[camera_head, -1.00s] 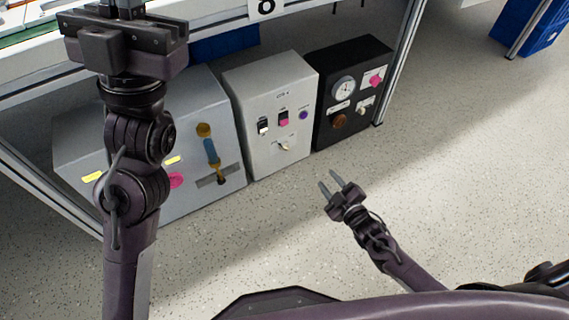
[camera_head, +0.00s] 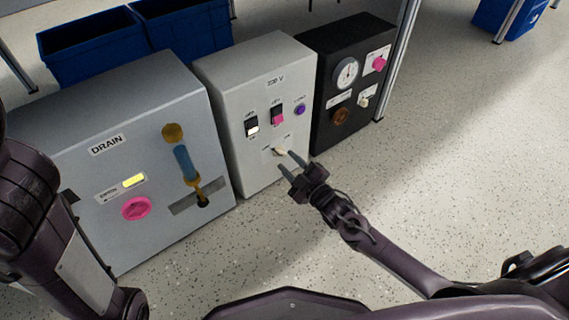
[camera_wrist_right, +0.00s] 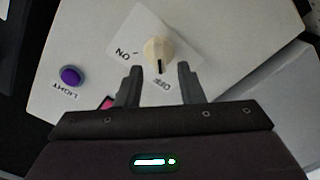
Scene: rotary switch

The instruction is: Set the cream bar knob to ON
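The cream bar knob (camera_head: 279,152) is low on the front of the light grey 230 V box (camera_head: 249,82). In the right wrist view the knob (camera_wrist_right: 159,48) sits on a white plate marked ON and OFF, seen upside down. Its dark mark points down the picture, toward OFF. My right gripper (camera_head: 290,163) is open in front of the knob. In the wrist view its two fingertips (camera_wrist_right: 160,70) lie on either side below the knob, with gaps; I cannot tell their exact depth. My left gripper is out of view; only that arm's links show.
A grey DRAIN box (camera_head: 110,120) with a blue lever stands left, a black gauge box (camera_head: 345,75) right. Blue bins (camera_head: 95,45) are behind. The floor in front is clear.

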